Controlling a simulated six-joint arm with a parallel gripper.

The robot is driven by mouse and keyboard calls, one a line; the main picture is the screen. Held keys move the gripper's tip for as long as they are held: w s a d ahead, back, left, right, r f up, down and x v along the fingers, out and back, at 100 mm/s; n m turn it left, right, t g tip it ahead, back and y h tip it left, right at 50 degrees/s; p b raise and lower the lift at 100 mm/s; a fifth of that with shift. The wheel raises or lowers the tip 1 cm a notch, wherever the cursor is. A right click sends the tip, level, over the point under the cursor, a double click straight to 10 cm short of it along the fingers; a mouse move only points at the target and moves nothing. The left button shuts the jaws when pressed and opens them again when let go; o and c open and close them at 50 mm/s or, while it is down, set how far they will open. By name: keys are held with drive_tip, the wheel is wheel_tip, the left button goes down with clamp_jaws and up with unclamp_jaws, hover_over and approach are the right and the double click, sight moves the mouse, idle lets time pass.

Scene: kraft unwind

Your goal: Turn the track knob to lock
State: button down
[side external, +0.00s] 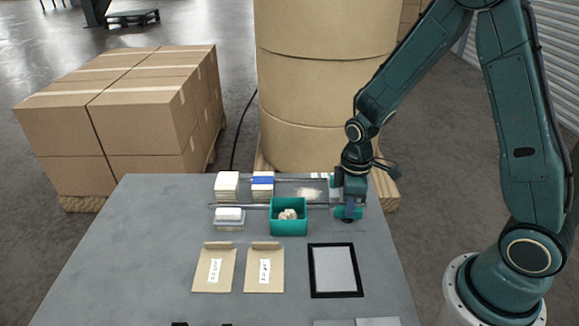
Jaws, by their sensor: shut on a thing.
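My gripper (348,213) is at the right end of the track, pointing down close to the tabletop. Its teal fingers are shut on a small bluish-grey part, which I take to be the track knob; the fingers hide most of it, and its turn angle cannot be read. The track shows as thin metal rails (240,206) running left to right across the back of the table.
A teal bin (288,229) with pale crumpled pieces stands left of my gripper. White stacks (227,186) and a blue-banded stack (263,186) stand behind. Two kraft envelopes (214,278) and a black-framed panel (335,293) lie in front. The table's left side is clear.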

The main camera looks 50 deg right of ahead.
drive_tip(key=shift+n, duration=0.4)
drive_tip(key=c, duration=1.4)
unclamp_jaws()
drive_tip(key=shift+o, duration=0.2)
drive_tip(key=shift+r, duration=0.1)
wheel_tip(320, 180, up, 14)
